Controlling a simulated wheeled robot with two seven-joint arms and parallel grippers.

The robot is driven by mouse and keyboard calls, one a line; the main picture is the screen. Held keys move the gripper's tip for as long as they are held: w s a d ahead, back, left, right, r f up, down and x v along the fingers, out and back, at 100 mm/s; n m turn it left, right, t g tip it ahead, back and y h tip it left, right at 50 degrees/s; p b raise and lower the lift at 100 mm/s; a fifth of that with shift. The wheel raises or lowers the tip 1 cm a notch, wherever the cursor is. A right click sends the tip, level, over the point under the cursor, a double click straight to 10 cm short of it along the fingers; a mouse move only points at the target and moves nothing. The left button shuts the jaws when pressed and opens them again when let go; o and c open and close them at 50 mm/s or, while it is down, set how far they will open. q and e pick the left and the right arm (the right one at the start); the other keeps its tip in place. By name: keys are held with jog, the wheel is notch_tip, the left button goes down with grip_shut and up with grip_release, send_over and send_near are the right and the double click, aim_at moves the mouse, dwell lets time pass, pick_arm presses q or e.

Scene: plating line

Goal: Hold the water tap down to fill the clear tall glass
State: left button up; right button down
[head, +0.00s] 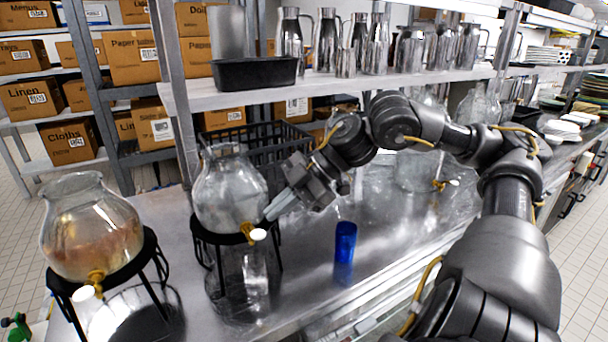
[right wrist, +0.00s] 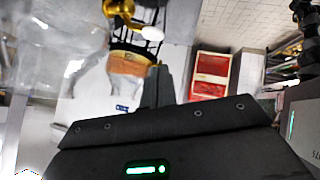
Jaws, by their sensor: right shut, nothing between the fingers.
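A glass dispenser (head: 230,190) of clear liquid stands on a black stand in the middle left of the head view. Its brass tap (head: 247,229) has a white knob (head: 258,235); a brass tap with a white knob (right wrist: 152,33) shows at the top of the right wrist view. My right gripper (head: 268,214) is shut and empty, its tips close above and beside the tap; I cannot tell if they touch it. Its fingers also show in the wrist view (right wrist: 157,88). Clear glass shapes (head: 242,285) show under the stand; I cannot tell glass from reflection there. My left gripper is out of view.
A dispenser with amber liquid (head: 88,235) stands at left. Another tap (head: 440,185) shows behind my right arm. A blue glass (head: 345,243) stands on the steel counter (head: 305,265), right of the stand. A shelf (head: 340,84) with metal jugs runs above the counter.

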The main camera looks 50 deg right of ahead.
jog(key=w+b+v, duration=0.1)
jog(key=b+v, duration=0.2)
jog(key=v, duration=0.4)
jog(key=shift+d+r, duration=0.35)
jog(key=shift+d, duration=0.15)
jog(key=shift+s, duration=0.15)
